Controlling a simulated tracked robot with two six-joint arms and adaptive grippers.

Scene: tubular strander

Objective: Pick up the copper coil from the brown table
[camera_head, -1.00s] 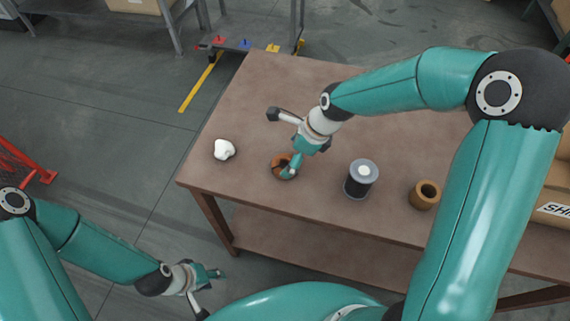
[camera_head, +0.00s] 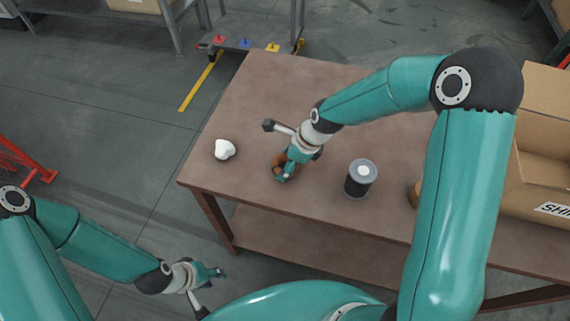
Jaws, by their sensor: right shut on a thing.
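The copper coil (camera_head: 278,163), a small orange-brown ring, is on or just above the brown table (camera_head: 240,110) near its front left part. My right gripper (camera_head: 284,172) reaches down over the coil from the right and is shut on it. The gripper's fingers hide much of the coil, so I cannot tell whether it still touches the table. My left gripper (camera_head: 208,286) hangs low in front of the table, away from everything, with its fingers spread and empty.
A white lump (camera_head: 224,149) lies left of the coil. A grey-black spool (camera_head: 360,179) stands to the right. A brown ring (camera_head: 414,194) is mostly hidden behind my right arm. An open cardboard box (camera_head: 540,170) is at the right. The table's back left is clear.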

